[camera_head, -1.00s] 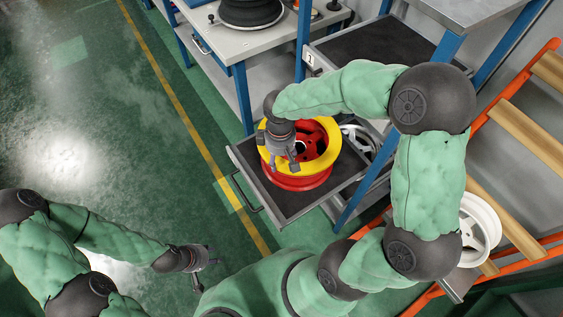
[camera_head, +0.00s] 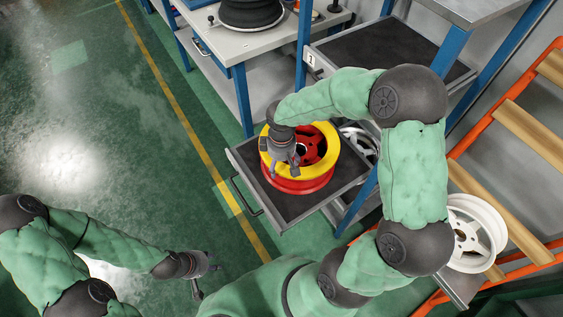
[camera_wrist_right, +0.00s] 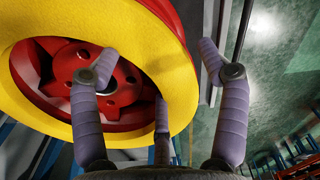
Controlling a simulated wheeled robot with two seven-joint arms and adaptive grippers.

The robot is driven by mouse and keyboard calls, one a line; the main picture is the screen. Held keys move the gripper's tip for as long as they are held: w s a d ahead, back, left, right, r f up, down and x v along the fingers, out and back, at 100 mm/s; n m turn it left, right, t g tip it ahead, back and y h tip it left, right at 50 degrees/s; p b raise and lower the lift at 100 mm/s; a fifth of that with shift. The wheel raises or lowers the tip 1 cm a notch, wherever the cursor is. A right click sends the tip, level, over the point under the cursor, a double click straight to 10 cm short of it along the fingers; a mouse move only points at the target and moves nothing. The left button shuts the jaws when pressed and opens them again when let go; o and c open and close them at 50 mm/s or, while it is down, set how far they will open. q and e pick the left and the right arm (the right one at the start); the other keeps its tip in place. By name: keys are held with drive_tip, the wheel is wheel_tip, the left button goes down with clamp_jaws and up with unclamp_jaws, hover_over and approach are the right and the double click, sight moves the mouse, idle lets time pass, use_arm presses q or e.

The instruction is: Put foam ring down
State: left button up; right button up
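The yellow foam ring (camera_head: 328,154) lies flat on top of a red wheel (camera_head: 316,183), which sits on a pulled-out drawer. My right gripper (camera_head: 284,172) is at the ring's left front part. In the right wrist view, its fingers (camera_wrist_right: 158,80) are spread wide. One finger is outside the ring's outer edge and the others are over the ring (camera_wrist_right: 150,45) and its opening. I see no clear gap or contact between fingers and foam. My left gripper (camera_head: 206,281) is open and empty above the floor, at the lower left, away from the wheel.
The grey drawer (camera_head: 258,195) has a front handle and a dark mat. Blue rack posts (camera_head: 358,202) stand close to its right. A workbench (camera_head: 230,42) is behind. A white wheel (camera_head: 485,222) rests on an orange rack at right. The green floor at left is clear.

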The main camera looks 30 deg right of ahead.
drive_tip(key=shift+r, duration=0.1)
wheel_tip(320, 180, up, 12)
drive_tip(key=p, duration=0.4)
idle(0.3)
idle(1.2)
